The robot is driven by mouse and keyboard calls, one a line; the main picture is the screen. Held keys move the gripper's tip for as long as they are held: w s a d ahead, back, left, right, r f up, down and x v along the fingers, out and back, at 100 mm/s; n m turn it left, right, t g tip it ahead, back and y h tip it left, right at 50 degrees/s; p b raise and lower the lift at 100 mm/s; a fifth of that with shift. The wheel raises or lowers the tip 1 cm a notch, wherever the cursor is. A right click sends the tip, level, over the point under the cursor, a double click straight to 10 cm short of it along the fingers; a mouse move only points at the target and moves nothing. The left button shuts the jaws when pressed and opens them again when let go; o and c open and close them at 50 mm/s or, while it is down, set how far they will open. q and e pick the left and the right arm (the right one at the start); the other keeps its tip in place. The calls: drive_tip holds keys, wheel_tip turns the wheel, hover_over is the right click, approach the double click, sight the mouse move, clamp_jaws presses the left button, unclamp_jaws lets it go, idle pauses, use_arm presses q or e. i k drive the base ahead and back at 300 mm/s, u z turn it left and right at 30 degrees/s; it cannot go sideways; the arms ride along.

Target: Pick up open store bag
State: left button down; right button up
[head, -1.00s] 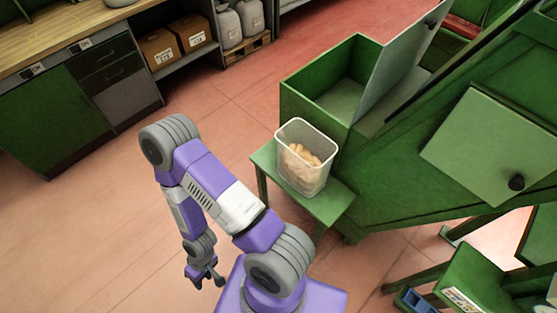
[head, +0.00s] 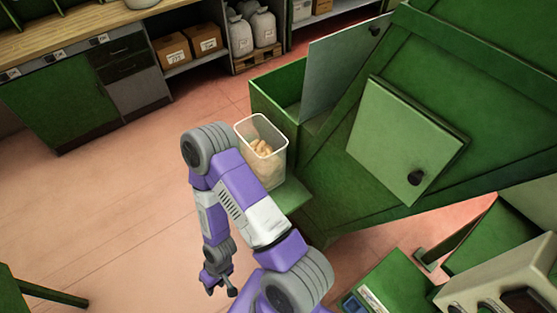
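Several pale grey sacks stand on a wooden pallet under the counter at the top; one sack (head: 239,37) is at the left and another sack (head: 265,29) is beside it. They are small in the view, and I cannot tell which one is open. My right gripper (head: 221,289) hangs low at the end of the purple and grey arm, far from the sacks. Its fingers look spread, with nothing between them. My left gripper is not in view.
A clear bin (head: 265,168) of corks stands on a small green stand (head: 293,196), partly behind my arm. A large green machine (head: 450,90) fills the right. Cardboard boxes (head: 172,50) sit left of the sacks.

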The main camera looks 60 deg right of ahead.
sight(263, 147)
drive_tip(key=z, duration=1.4)
